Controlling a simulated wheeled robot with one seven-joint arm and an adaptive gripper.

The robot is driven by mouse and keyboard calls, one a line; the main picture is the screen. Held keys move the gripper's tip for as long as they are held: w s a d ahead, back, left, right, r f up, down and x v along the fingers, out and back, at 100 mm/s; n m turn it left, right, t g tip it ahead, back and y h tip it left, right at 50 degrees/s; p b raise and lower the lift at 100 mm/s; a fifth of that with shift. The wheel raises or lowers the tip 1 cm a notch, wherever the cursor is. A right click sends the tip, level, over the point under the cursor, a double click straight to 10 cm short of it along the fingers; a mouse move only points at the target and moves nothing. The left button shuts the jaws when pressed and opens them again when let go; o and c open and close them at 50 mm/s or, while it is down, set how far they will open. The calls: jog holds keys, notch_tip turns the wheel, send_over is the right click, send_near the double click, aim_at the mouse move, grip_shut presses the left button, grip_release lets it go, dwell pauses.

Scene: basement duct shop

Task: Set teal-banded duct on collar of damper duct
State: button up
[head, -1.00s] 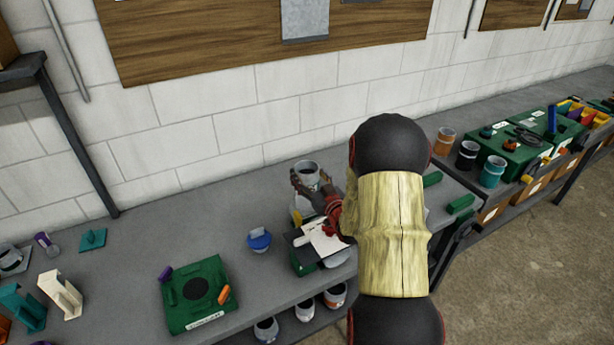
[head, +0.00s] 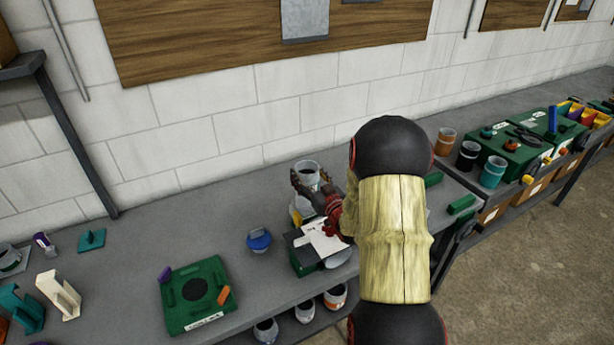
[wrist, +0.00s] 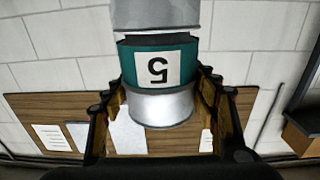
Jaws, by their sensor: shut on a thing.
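The teal-banded duct (wrist: 158,75) is in my gripper in the wrist view, which looks upside down. It has a silver end, a teal band and a white label with a 5. In the head view its open silver top (head: 307,168) points up between the fingers. My gripper (head: 313,184) is shut on it from the sides. A grey cylinder (wrist: 155,13), likely the damper duct, lines up with the band's end in the wrist view. A narrow dark strip lies between them; I cannot tell whether they touch. In the head view the damper duct (head: 299,206) is mostly hidden below my gripper.
A blue-topped piece (head: 259,240) stands left of my gripper. A green fixture (head: 195,296) sits farther left on the grey bench (head: 130,240). A green block with white paper (head: 318,240) is just in front. Banded ducts (head: 467,156) stand at right. The wall is close behind.

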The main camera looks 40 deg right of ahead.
jog(key=shift+f+b, duration=0.35)
jog(key=shift+b, duration=0.05)
dwell(0.4)
jog(key=shift+r+p, duration=0.3)
jog(key=shift+r, duration=0.55)
jog(key=shift+f+b, duration=0.9)
jog(key=shift+b, duration=0.2)
dwell(1.1)
jog(key=shift+r, duration=0.3)
jog(key=shift+r, duration=0.35)
jog(key=shift+r, duration=0.25)
dwell(1.0)
jog(key=shift+f+b, duration=0.75)
jog(key=shift+f, duration=0.1)
jog(key=o, duration=1)
